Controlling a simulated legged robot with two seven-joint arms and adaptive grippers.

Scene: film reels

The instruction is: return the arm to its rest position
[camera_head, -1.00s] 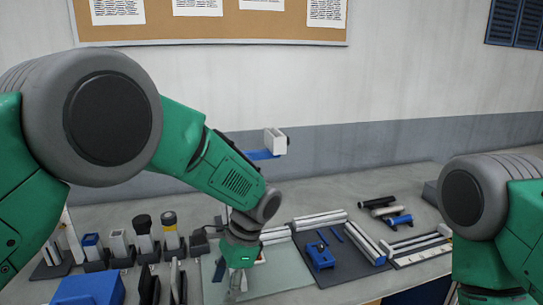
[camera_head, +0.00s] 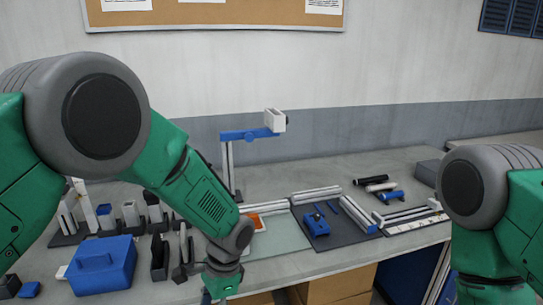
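My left arm (camera_head: 205,205) comes in from the left and bends down over the front of the workbench. Its green wrist (camera_head: 222,283) is at the bottom edge of the picture, in front of the bench's front edge. The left gripper's fingers are below the picture, so I cannot see whether they hold anything. My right arm (camera_head: 478,200) is at the right edge and hangs down. Its gripper is out of view.
The workbench (camera_head: 290,268) carries a blue box (camera_head: 103,265), upright holders at the left, a blue-armed stand (camera_head: 248,134), a pale green mat (camera_head: 276,238), a dark mat with a small blue device (camera_head: 316,225), and rails. Cardboard boxes (camera_head: 335,287) sit below the bench.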

